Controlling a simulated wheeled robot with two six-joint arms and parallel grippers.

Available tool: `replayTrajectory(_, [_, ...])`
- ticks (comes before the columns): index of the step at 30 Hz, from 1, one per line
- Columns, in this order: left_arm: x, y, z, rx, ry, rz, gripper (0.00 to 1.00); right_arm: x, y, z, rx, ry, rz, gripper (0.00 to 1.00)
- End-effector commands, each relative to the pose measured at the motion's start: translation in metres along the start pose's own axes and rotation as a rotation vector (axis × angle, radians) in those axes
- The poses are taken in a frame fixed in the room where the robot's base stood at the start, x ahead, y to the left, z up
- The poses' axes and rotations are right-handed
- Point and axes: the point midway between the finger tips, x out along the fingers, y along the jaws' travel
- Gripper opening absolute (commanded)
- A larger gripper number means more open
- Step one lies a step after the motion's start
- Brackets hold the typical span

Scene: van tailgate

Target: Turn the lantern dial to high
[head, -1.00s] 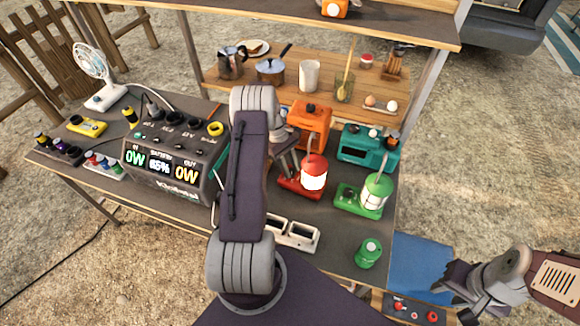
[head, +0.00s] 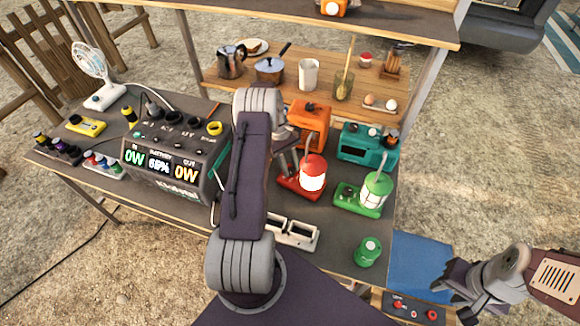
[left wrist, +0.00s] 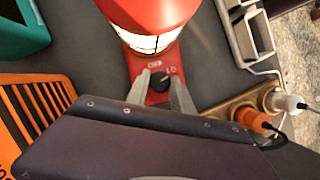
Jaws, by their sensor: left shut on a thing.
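The red lantern (head: 312,170) stands lit on the dark table, right of my left arm. In the left wrist view its red base carries a black dial (left wrist: 160,82) with small white markings beside it; I cannot read the setting for sure. My left gripper (left wrist: 162,92) has one finger on each side of the dial and is shut on it. In the head view my left gripper (head: 286,170) is partly hidden by my own arm. My right gripper (head: 452,295) is off the table at the lower right, apparently empty with its fingers apart.
A green lantern (head: 376,190) stands right of the red one. An orange appliance (head: 310,122) and a teal radio-like box (head: 366,147) stand behind. A power station (head: 165,155) is at left. A white open tray (head: 292,234) and a green canister (head: 368,252) lie in front.

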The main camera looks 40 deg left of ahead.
Motion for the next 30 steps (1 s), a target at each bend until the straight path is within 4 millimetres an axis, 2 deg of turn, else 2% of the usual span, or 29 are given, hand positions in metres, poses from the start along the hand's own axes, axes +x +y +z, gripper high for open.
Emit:
replayTrajectory(13, [-0.001, 0.000, 0.000, 0.000, 0.000, 0.001, 0.00, 0.000, 0.000, 0.000, 0.000, 0.000, 0.000, 0.36])
replayTrajectory(14, [0.000, 0.000, 0.000, 0.000, 0.000, 0.001, 0.31, 0.000, 0.000, 0.000, 0.000, 0.000, 0.000, 0.36])
replayTrajectory(16, [0.000, 0.000, 0.000, 0.000, 0.000, 0.001, 0.49, 0.000, 0.000, 0.000, 0.000, 0.000, 0.000, 0.36])
replayTrajectory(26, [-0.003, 0.000, 0.000, 0.000, 0.001, 0.001, 0.49, 0.000, 0.000, 0.000, 0.000, 0.000, 0.000, 0.36])
replayTrajectory(30, [-0.025, 0.001, -0.001, 0.000, 0.005, 0.003, 0.49, 0.003, 0.000, 0.000, 0.000, 0.000, 0.000, 0.36])
